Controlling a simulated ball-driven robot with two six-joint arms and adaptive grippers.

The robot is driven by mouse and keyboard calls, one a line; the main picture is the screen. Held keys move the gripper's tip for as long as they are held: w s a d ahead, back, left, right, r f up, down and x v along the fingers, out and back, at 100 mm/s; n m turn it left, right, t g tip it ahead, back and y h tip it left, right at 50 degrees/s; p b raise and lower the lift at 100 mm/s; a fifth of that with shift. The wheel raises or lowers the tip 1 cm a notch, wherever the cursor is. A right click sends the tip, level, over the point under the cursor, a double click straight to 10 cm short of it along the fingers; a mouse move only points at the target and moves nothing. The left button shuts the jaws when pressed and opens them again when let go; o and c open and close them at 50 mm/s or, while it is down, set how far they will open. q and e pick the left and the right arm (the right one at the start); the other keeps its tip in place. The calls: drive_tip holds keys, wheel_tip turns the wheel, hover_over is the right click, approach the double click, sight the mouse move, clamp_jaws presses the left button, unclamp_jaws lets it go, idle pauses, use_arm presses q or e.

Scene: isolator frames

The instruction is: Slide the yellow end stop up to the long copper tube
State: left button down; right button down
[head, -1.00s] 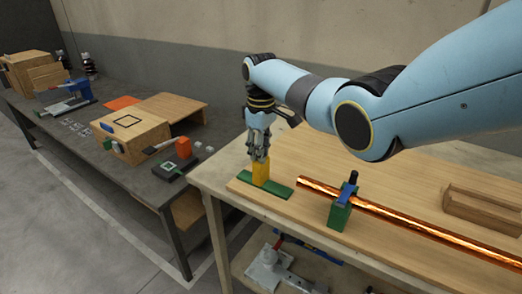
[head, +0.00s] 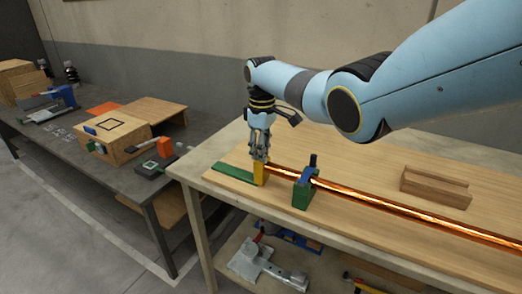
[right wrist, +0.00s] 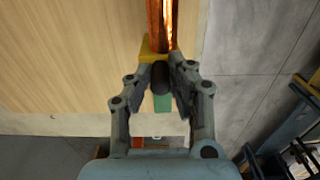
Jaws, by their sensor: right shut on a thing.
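The yellow end stop (head: 260,174) stands at the right end of the green rail (head: 230,173) on the wooden board. My right gripper (head: 261,156) points down and is shut on its upper part. The long copper tube (head: 400,212) lies across the board, and its left end is right by the stop. In the right wrist view the yellow stop (right wrist: 148,52) meets the end of the copper tube (right wrist: 161,22), with no clear gap; the fingers hide part of the contact. My left gripper is not in view.
A green clamp (head: 303,194) with a blue strap holds the tube near its left end. A wooden block (head: 436,187) lies behind the tube. A dark bench (head: 100,165) with boxes and tools stands at the left. The board between tube and back edge is mostly clear.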

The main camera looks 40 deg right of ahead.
drive_tip(key=c, duration=1.5)
unclamp_jaws()
drive_tip(key=shift+w+a, duration=0.1)
drive_tip(key=shift+w, duration=0.05)
drive_tip(key=shift+c, duration=0.2)
drive_tip(key=shift+o, duration=1.6)
drive_tip(key=shift+r, duration=0.1)
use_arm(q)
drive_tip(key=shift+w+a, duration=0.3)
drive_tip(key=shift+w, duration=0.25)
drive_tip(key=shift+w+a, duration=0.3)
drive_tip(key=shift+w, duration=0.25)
use_arm(e)
wheel_tip(320, 180, up, 12)
